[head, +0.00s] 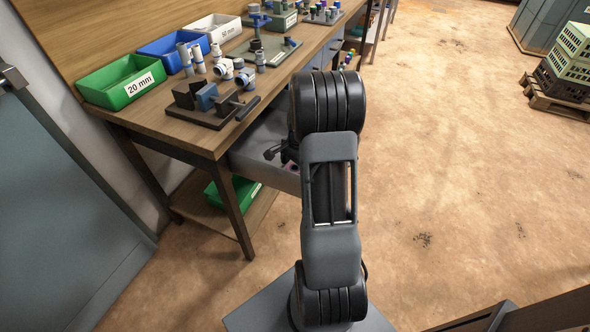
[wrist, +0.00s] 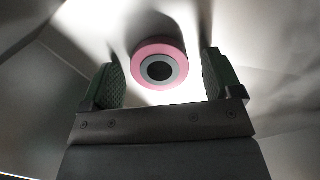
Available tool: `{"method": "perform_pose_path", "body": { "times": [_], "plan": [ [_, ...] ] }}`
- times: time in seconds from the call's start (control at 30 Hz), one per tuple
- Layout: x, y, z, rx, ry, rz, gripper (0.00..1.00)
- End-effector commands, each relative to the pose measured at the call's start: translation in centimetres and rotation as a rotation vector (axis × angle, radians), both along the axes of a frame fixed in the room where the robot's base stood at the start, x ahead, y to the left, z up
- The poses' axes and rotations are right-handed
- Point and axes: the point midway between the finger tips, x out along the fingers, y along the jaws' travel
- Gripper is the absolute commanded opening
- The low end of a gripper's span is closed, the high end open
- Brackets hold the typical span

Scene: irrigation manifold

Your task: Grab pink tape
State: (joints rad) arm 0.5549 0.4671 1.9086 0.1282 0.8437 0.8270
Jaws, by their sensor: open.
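The pink tape (wrist: 160,47) is a pink ring with a grey core and dark centre. In the wrist view it lies on a pale surface, just beyond and between the tips of my gripper (wrist: 160,80). The fingers are open, one on each side, with a gap to the tape. In the head view my gripper (head: 284,155) is at the open grey drawer (head: 262,165) under the workbench, mostly hidden by my arm. The tape is hardly visible there.
The workbench (head: 196,137) stands above the drawer and holds a vise (head: 211,103), a green bin (head: 118,86), a blue bin and pipe fittings. Pale walls surround my gripper in the wrist view.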

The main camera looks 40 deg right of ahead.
Motion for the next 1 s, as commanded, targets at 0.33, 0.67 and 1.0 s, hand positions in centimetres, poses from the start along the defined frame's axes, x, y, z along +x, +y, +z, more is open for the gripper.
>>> {"method": "perform_pose_path", "body": {
  "times": [0.33,0.67,1.0],
  "plan": [
    [0.0,0.0,0.0,0.0,0.0,0.0,0.59],
    [0.0,0.0,0.1,0.0,0.0,0.0,0.32],
    [0.1,-0.1,1.9,-0.002,-0.003,0.001,0.32]
  ]
}}
